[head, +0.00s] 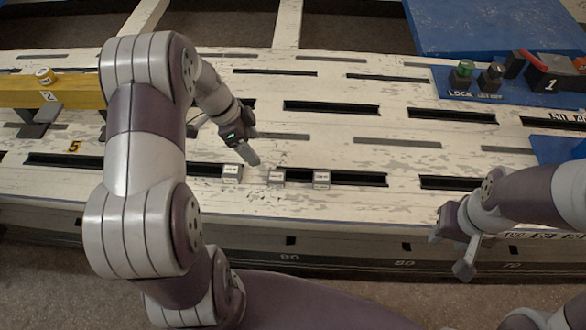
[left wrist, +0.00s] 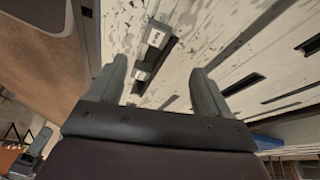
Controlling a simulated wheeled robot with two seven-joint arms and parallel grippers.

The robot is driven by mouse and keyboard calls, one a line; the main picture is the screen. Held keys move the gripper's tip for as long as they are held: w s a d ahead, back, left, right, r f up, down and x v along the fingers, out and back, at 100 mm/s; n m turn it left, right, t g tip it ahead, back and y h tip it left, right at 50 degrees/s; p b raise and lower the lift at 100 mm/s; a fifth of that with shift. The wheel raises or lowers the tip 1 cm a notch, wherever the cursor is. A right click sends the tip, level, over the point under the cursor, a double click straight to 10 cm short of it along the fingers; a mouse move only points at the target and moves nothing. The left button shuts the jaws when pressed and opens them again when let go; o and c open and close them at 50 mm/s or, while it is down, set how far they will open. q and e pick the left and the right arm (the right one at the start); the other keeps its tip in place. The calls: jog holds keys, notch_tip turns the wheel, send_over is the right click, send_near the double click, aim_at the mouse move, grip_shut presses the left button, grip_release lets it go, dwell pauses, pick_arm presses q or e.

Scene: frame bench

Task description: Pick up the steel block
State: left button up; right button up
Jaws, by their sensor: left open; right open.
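Three small grey blocks with pale labelled tops stand in a row near the bench's front edge: a left block (head: 231,173), a middle block (head: 276,177) and a right block (head: 321,179). Their labels are too small to read, so I cannot tell which is steel. My left gripper (head: 250,140) is open and empty, just behind and above the left and middle blocks. In the left wrist view, two blocks, an upper one (left wrist: 156,36) and a lower one (left wrist: 143,72), show beyond its spread fingers (left wrist: 158,72). My right gripper (head: 455,243) is open and empty at the front right.
The worn white slotted bench (head: 330,140) has free room around the blocks. A yellow beam (head: 70,91) lies at the left. A blue panel (head: 425,82) with a green button (head: 464,68) and a red-and-black part (head: 545,72) is at the back right.

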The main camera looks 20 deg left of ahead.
pick_arm(q)
jog(key=m, duration=0.2)
jog(key=b, duration=0.3)
send_over(274, 176)
jog(key=a, duration=0.2)
jog(key=f, duration=0.6)
jog(key=shift+s+a+f, duration=0.1)
jog(key=shift+s+f, duration=0.1)
jog(key=shift+f, duration=0.2)
jog(key=b+x, duration=0.3)
jog(key=x, duration=0.2)
jog(key=shift+s+a+f, duration=0.1)
jog(key=shift+a, duration=0.05)
jog(key=shift+f, duration=0.2)
jog(key=shift+r, duration=0.15)
jog(key=c, duration=1.4)
